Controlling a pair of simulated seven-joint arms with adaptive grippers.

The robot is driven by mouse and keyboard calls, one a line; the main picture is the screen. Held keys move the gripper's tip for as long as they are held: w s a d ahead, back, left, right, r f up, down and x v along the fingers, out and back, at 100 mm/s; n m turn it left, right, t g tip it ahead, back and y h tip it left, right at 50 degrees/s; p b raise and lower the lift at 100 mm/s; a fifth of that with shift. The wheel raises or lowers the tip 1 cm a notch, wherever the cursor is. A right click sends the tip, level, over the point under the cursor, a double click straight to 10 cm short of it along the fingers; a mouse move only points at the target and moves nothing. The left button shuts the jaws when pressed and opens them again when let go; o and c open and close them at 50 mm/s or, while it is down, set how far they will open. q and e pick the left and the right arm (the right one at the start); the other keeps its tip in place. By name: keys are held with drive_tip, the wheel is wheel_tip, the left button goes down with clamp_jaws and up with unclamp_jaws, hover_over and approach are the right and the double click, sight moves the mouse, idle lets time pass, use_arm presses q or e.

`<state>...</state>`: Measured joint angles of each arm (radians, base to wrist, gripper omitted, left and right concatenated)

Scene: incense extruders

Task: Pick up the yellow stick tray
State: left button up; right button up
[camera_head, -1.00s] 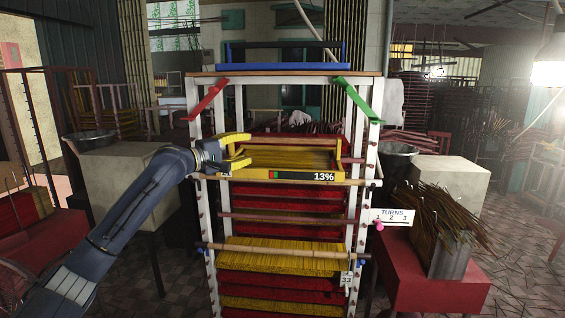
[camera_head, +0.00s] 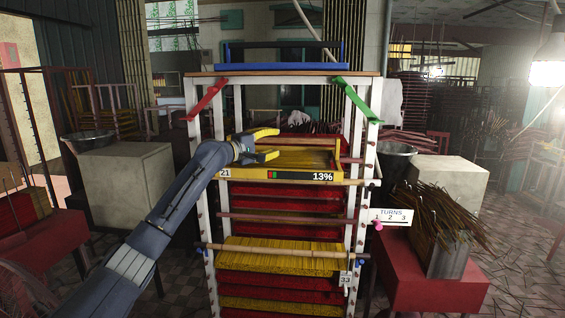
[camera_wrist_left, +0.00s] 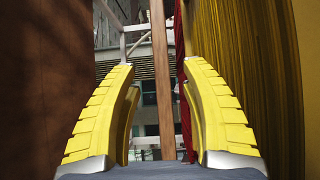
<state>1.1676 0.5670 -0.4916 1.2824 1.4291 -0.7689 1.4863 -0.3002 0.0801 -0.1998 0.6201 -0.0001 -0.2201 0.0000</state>
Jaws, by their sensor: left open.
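The yellow stick tray (camera_head: 280,176) sits in the upper part of the white rack, full of yellow sticks, with "21" and "13%" on its front. My left gripper (camera_head: 267,144) is open, with its fingers pointing right over the tray's left and middle part and hiding some of it. I cannot tell whether it touches the tray. In the left wrist view, the open yellow fingers (camera_wrist_left: 159,70) have nothing gripped between them. Yellow sticks (camera_wrist_left: 247,75) fill that view's right side. My right gripper is not in view.
The white rack (camera_head: 363,130) has wooden crossbars and pegs around the tray. Red stick layers (camera_head: 280,193) lie below it, then another yellow layer (camera_head: 285,254). A "TURNS" sign (camera_head: 392,216) sticks out at the right, near a red table (camera_head: 425,285) with a stick bundle.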

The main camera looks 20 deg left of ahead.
sight(281, 140)
use_arm(q)
drive_tip(key=shift+x, duration=2.6)
drive_tip(key=shift+f, duration=0.15)
drive_tip(key=shift+a, duration=0.1)
clamp_jaws()
